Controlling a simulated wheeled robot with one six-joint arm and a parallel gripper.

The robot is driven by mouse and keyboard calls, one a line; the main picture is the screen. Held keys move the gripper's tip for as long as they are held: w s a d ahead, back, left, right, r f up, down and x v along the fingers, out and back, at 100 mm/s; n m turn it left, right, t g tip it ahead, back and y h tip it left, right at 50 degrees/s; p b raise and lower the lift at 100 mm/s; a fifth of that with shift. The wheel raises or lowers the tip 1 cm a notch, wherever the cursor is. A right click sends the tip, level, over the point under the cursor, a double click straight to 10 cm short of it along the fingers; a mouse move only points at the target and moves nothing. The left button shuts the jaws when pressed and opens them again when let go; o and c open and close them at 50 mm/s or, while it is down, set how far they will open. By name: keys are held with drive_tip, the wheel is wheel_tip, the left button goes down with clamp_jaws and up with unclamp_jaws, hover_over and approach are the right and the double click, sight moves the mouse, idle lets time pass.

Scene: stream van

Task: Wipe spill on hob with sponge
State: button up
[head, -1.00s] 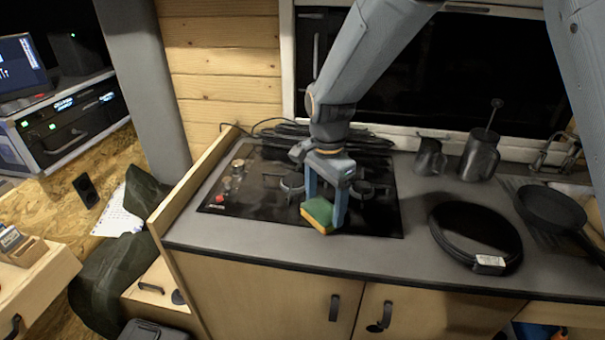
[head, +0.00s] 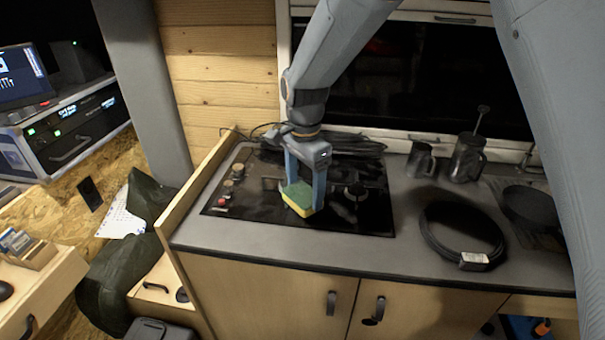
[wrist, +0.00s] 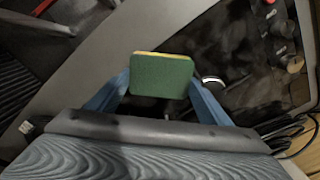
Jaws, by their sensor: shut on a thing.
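In the wrist view the sponge (wrist: 162,76) sits between the two blue fingers. In the head view it is over the front middle of the black hob (head: 347,218), low and close to the glass; I cannot tell if it touches. The hob also shows in the wrist view (wrist: 240,45), with dull smudged patches on its dark surface. No clear outline of a spill can be made out, and the part under the sponge is hidden.
Red and tan knobs (head: 227,191) line the hob's left side. Black cable (head: 350,145) lies behind it. A wooden side panel (head: 200,180) edges the counter on the left.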

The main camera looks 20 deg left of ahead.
drive_tip(key=shift+r+p, duration=0.85)
drive_tip(key=shift+r, duration=0.55)
drive_tip(key=shift+s+f, duration=0.1)
drive_tip(key=shift+s, duration=0.05)
